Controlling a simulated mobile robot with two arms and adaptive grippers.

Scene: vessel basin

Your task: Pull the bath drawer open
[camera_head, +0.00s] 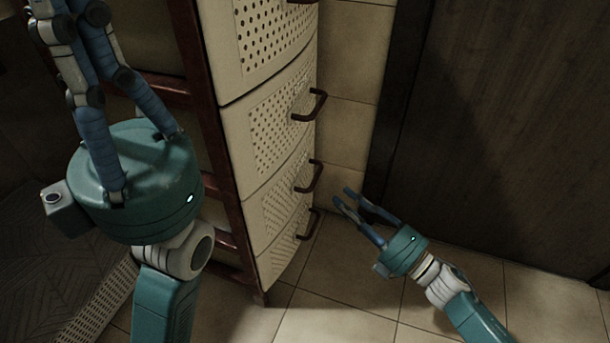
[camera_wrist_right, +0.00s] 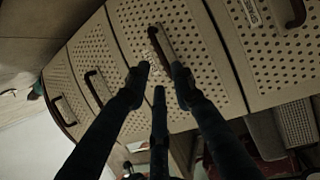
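A cream bath drawer unit (camera_head: 243,123) with perforated fronts and dark, curved handles stands in the middle of the head view. Its handles include an upper one (camera_head: 311,105), a middle one (camera_head: 311,177) and a lowest one (camera_head: 309,224). My right gripper (camera_head: 356,198) is open and empty, to the right of the lower handles and apart from them. In the right wrist view, its fingers (camera_wrist_right: 160,76) point at the perforated fronts, with one handle (camera_wrist_right: 158,45) just beyond the tips. My left gripper (camera_head: 70,14) is large at the upper left; its tips reach the top edge, so its opening is unclear.
A dark red wooden frame (camera_head: 206,120) runs along the unit's left side. A dark wooden door or panel (camera_head: 500,130) stands at the right. Tiled floor (camera_head: 345,285) lies clear in front of the unit. A pale perforated strip (camera_head: 100,305) is at the lower left.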

